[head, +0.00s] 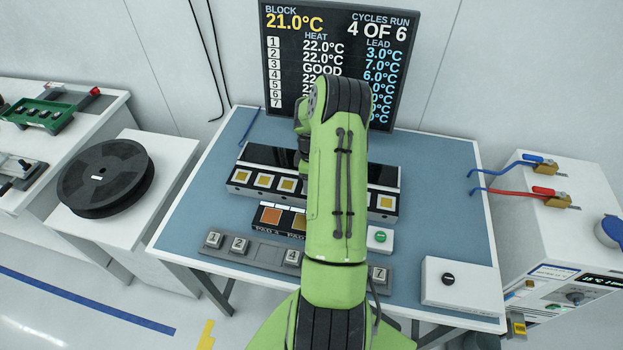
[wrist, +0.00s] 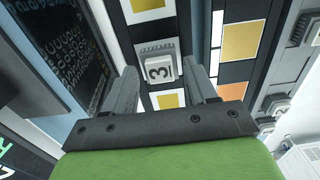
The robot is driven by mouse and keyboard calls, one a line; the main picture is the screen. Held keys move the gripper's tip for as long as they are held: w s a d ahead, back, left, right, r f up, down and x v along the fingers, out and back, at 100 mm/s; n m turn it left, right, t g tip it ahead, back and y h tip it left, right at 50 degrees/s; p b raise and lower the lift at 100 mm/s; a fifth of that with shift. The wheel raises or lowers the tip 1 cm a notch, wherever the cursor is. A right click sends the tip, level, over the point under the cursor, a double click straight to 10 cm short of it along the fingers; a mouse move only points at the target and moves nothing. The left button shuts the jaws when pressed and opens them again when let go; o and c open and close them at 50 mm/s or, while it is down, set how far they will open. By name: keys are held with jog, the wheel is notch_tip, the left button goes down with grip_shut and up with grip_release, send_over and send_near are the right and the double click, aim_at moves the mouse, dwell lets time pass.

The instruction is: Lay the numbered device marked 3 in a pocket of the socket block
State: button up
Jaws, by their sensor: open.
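The device marked 3 (wrist: 158,68) is a light grey block with a dark numeral. In the wrist view it lies on the socket block (wrist: 170,30), in line with its yellow pockets and covering the spot between two of them. It looks flat, but I cannot tell if it is fully seated. My gripper (wrist: 163,74) is open, with one finger on each side of the device; gaps show beside it. In the head view the socket block (head: 275,192) stands mid-table with several yellow pockets showing. My arm hides the device and the fingers there.
A grey tray (head: 262,252) at the table's front holds other numbered devices. Orange and yellow pads (head: 270,216) lie between tray and block. A box with a green button (head: 380,238) and a white switch box (head: 462,287) are at right. A monitor (head: 275,90) stands behind.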

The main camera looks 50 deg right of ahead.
notch_tip(320, 180, up, 13)
jog(key=shift+f, duration=0.2)
jog(key=w+a+r+m+t+h, duration=0.1)
jog(key=w+a+r+t+h, duration=0.1)
jog(key=a+r, duration=1.4)
jog(key=s+a+m+t+y, duration=0.1)
jog(key=s+a, duration=0.6)
jog(key=a, duration=0.2)
jog(key=s+a+r+m+t+y, duration=0.1)
jog(key=s+a+m+t, duration=0.1)
jog(key=s+a, duration=0.5)
jog(key=a, duration=0.2)
jog(key=shift+s+a+r+m+t, duration=0.25)
jog(key=shift+a+m+t, duration=0.05)
jog(key=shift+a, duration=0.05)
jog(key=shift+a, duration=0.1)
